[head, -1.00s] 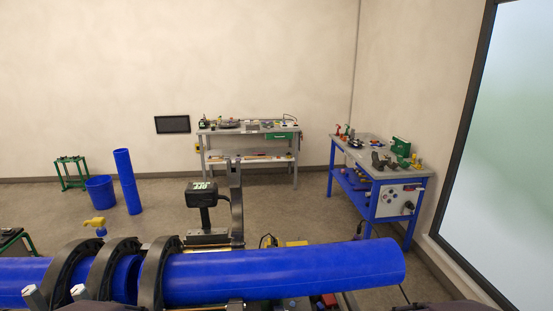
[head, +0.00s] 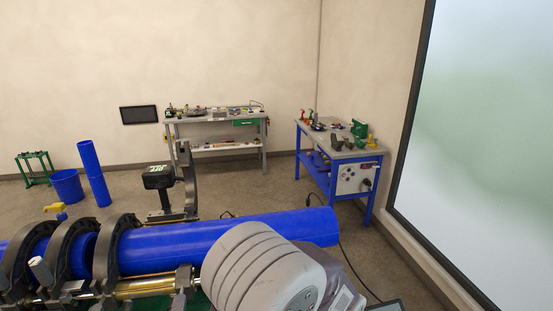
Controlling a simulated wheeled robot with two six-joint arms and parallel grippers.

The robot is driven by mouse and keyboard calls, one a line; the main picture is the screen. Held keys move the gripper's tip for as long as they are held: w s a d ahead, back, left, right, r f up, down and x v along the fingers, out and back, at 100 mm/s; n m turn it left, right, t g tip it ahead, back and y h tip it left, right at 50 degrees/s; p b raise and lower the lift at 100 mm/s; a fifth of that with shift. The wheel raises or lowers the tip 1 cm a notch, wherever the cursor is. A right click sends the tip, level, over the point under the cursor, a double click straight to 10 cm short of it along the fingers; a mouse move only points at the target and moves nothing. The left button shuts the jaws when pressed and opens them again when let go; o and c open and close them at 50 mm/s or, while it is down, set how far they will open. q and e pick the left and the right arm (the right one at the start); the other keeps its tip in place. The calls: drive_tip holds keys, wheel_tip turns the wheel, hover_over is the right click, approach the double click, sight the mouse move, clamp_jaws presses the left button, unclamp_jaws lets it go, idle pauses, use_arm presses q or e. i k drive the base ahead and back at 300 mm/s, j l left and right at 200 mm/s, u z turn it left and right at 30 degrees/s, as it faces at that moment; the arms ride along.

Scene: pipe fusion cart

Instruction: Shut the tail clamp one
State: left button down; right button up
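A long blue pipe (head: 225,232) lies across the fusion cart in the head view. A grey arm link of mine covers the lower middle and hides the front of the cart beneath the pipe's right part. Neither gripper is in view.
A black box with a green display (head: 158,177) stands on a post behind the pipe. A grey bench (head: 215,118) and a blue workbench (head: 340,156) stand farther back. A blue bin (head: 67,187) and upright blue pipe (head: 94,172) are at left.

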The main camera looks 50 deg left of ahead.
sight(188, 178)
drive_tip(key=i+l+z, duration=0.55)
drive_tip(key=i+z, duration=0.2)
drive_tip(key=i+j+u, duration=0.15)
drive_tip(key=i+u, duration=0.7)
drive_tip(key=i, duration=0.2)
drive_tip(key=i+l+u, duration=0.2)
drive_tip(key=i+u, duration=0.25)
drive_tip(key=i+l+u, duration=0.45)
drive_tip(key=i+j+u, duration=0.15)
drive_tip(key=u, duration=0.3)
drive_tip(key=i+u, duration=0.3)
drive_tip(key=u, duration=0.15)
drive_tip(key=i+u, duration=0.2)
drive_tip(key=u, duration=0.3)
drive_tip(key=i+l+u, duration=0.15)
drive_tip(key=u, duration=0.3)
drive_tip(key=i+l+u, duration=0.2)
drive_tip(key=u, duration=0.25)
drive_tip(key=i+l+u, duration=0.2)
drive_tip(key=u, duration=0.25)
